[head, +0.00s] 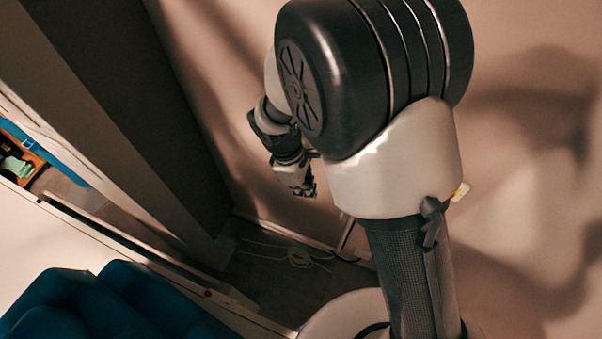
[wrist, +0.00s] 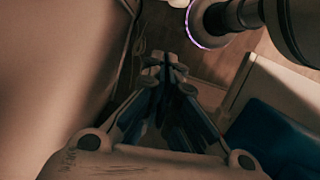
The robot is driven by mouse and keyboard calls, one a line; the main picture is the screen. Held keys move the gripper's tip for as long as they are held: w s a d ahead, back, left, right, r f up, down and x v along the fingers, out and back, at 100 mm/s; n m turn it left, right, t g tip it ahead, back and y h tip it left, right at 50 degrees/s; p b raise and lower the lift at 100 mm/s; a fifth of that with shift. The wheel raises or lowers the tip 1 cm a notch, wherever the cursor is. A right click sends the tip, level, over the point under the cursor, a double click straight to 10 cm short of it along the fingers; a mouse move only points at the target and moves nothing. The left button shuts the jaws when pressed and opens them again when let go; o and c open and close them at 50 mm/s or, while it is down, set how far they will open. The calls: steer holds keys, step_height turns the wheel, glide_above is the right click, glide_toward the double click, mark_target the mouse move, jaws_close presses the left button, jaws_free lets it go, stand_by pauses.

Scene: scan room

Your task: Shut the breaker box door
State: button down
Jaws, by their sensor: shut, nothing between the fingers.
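My gripper (head: 306,190) hangs beside the beige wall in the head view, partly hidden by my arm. In the wrist view its two fingers (wrist: 165,72) meet at the tips, shut and empty. I cannot make out the breaker box or its door for certain in either view; my arm covers much of the wall in the head view. A large plain beige surface (wrist: 50,70) fills the left of the wrist view, beside the fingers. I cannot tell whether it is wall or door, or whether the gripper touches it.
A pale cable (head: 298,257) lies coiled on the dark floor (head: 262,285) by the wall. A tall dark panel (head: 130,110) stands at the left. Blue seating (head: 110,300) is at the lower left; a blue thing (wrist: 265,135) also shows at the right of the wrist view.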

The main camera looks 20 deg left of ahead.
steer(key=d, duration=0.4)
steer(key=shift+w+r+p, duration=0.1)
steer(key=shift+r+p, duration=0.1)
steer(key=shift+p, duration=0.1)
steer(key=shift+d, duration=0.15)
